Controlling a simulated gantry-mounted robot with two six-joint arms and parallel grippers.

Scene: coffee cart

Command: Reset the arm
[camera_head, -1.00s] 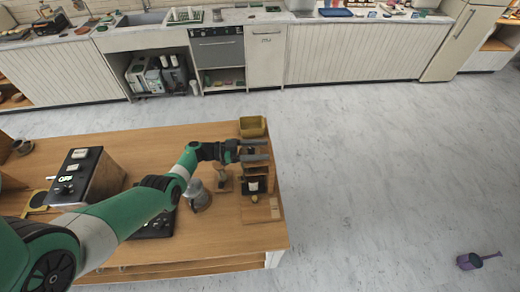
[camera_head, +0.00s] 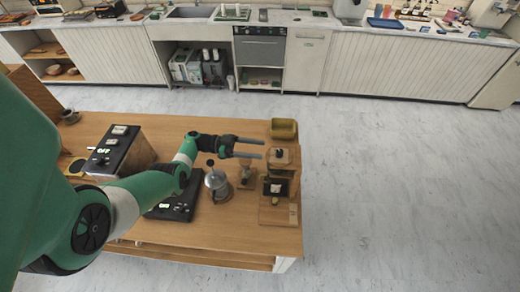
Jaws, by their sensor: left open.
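My left arm reaches in from the left over the wooden cart (camera_head: 240,233). My left gripper (camera_head: 262,149) is open, with its two grey fingers apart, and nothing shows between them. It is above the right part of the cart, just left of a wooden grinder-like stand (camera_head: 283,157). A grey metal pot with a dark knob (camera_head: 217,182) stands below the left wrist. A small wooden-handled item (camera_head: 246,176) is under the fingers. My right gripper is not in view.
A yellow-brown bin (camera_head: 284,129) sits at the cart's far right corner. A black scale-like plate (camera_head: 175,203) and a box with a lit display (camera_head: 118,153) are to the left. The floor right of the cart is clear. A counter (camera_head: 400,62) runs along the back.

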